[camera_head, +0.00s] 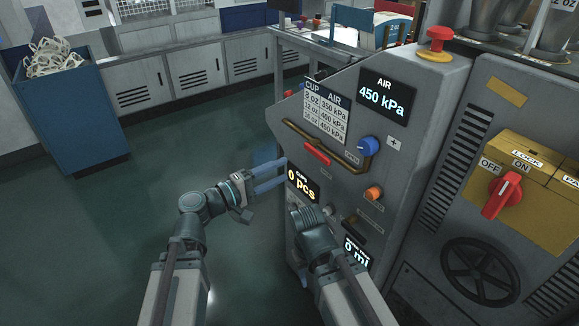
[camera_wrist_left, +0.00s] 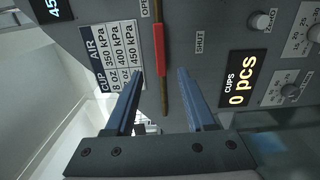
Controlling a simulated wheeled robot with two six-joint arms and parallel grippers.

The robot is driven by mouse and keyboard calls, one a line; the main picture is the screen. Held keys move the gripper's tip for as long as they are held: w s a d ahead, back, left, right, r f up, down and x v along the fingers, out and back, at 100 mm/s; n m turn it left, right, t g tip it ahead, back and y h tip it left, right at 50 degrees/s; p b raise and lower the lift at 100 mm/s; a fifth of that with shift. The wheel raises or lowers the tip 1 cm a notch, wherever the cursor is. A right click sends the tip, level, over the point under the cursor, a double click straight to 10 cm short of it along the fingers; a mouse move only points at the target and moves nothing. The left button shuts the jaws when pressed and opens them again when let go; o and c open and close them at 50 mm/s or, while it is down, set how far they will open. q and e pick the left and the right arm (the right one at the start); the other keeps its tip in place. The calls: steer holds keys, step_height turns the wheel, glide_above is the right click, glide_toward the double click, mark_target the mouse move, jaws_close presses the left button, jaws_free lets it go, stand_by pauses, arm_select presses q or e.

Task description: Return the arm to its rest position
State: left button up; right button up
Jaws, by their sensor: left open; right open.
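My left gripper (camera_head: 284,171) is open and empty, in front of the lower left part of the grey machine's panel. Its two blue fingers also show apart in the left wrist view (camera_wrist_left: 160,74), facing the panel with nothing between them. My right gripper (camera_head: 303,276) is low in front of the same machine. It is largely hidden behind its own wrist, and I see no object in it.
The grey machine (camera_head: 432,85) stands close to both arms. Its panel has a red lever (camera_head: 317,153), a blue knob (camera_head: 369,146), an orange knob (camera_head: 374,193) and a display reading "0 pcs" (camera_head: 303,184). A blue bin (camera_head: 75,115) stands far left. Open floor (camera_head: 130,205) lies left of the arms.

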arm_select(q)
steer(key=shift+s+a, duration=0.15)
steer(key=shift+a, duration=0.1)
stand_by(0.3)
steer(key=s+f+m+g+y, duration=0.4)
steer(key=f+m+g+y, duration=0.15)
steer(key=f, duration=0.85)
steer(key=s+a+f+m+g+y, duration=0.1)
steer(key=s+a+f+g+y, duration=0.1)
steer(key=s+a+f+y, duration=0.3)
steer(key=s+a+f+m+g+y, duration=0.1)
steer(key=a+f+g+y, duration=0.2)
steer(key=a, duration=0.4)
steer(key=s+d+r+m+p, duration=0.1)
steer(key=s+d+r+p, duration=0.1)
steer(key=r+p, duration=0.5)
steer(key=s+d+r+m+y+p, duration=0.1)
steer(key=d+r+p, duration=0.3)
steer(key=r+p, duration=0.4)
steer(key=s+d+r+m+y+p, duration=0.1)
steer(key=s+d+r+p, duration=0.2)
steer(key=r+p, duration=0.5)
steer(key=shift+d+r+m, duration=0.35)
steer(key=shift+d, duration=0.05)
